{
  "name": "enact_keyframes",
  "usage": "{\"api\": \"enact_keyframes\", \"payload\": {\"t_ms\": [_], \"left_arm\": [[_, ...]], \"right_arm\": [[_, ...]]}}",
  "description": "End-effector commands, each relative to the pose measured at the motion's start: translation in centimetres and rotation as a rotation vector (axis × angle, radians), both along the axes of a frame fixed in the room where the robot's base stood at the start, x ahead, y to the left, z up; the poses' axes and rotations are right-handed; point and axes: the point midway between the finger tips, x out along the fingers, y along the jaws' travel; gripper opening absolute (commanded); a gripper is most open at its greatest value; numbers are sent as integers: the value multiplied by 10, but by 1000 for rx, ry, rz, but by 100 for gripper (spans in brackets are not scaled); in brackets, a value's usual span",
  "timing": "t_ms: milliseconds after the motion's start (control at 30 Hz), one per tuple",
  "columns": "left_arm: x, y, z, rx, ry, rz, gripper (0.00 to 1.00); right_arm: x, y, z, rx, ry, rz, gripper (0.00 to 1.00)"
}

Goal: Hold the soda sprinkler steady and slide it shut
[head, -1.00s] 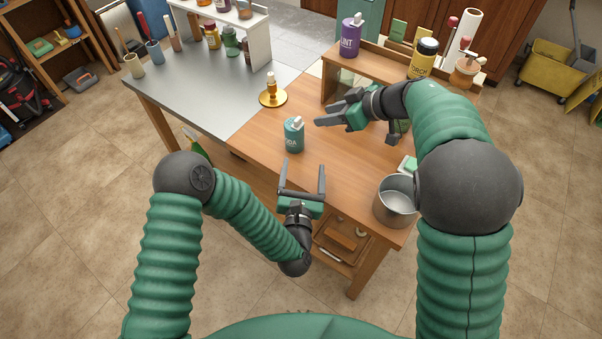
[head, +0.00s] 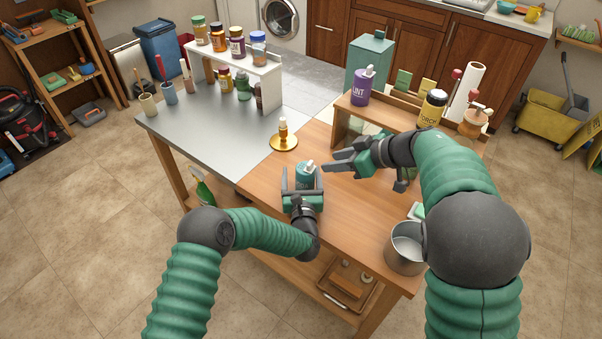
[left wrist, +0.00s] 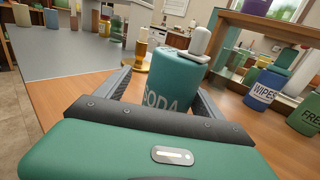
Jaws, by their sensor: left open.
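The soda sprinkler (head: 306,174) is a teal container with a light cap, standing upright on the wooden table. In the left wrist view the sprinkler (left wrist: 170,83) shows its "SODA" label and a white top piece (left wrist: 200,42). My left gripper (head: 302,184) is open, its two fingers on either side of the sprinkler. In the left wrist view the fingers (left wrist: 160,98) flank its body, and I cannot tell whether they touch it. My right gripper (head: 338,164) is to the right of the sprinkler, apart from it, with its fingers spread and empty.
A brass candle holder (head: 284,141) stands behind the sprinkler. A wooden shelf (head: 345,115) carries a purple bottle (head: 363,88) and a yellow jar (head: 432,108). A metal pot (head: 404,250) stands at the table's right edge. The grey tabletop (head: 210,135) at left has free room.

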Motion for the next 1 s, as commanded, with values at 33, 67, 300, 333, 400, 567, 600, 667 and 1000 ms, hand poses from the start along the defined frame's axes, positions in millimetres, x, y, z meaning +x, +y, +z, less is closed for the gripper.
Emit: {"api": "enact_keyframes", "payload": {"t_ms": [33, 67, 300, 333, 400, 567, 600, 667, 1000], "left_arm": [[3, -2, 0, 1, 0, -1, 78], [5, -2, 0, 1, 1, -2, 78], [7, 1, 0, 0, 0, -2, 78], [7, 1, 0, -1, 0, -2, 78], [7, 3, 0, -2, 0, -2, 69], [7, 2, 0, -2, 0, -2, 48], [7, 1, 0, -1, 0, -2, 42], [7, 1, 0, 0, 1, -2, 35], [7, 0, 0, 0, 1, -2, 5]], "right_arm": [[0, -3, 0, 1, 0, -3, 36], [0, -3, 0, 1, 0, -2, 36], [0, 0, 0, -2, 0, -2, 36], [0, 1, 0, -2, 0, -2, 36], [0, 3, 0, -4, 0, -1, 36], [0, 2, 0, -4, 0, -1, 36], [0, 1, 0, -2, 0, -2, 36], [0, 0, 0, -2, 0, -2, 36], [0, 0, 0, -2, 0, -2, 36]]}}
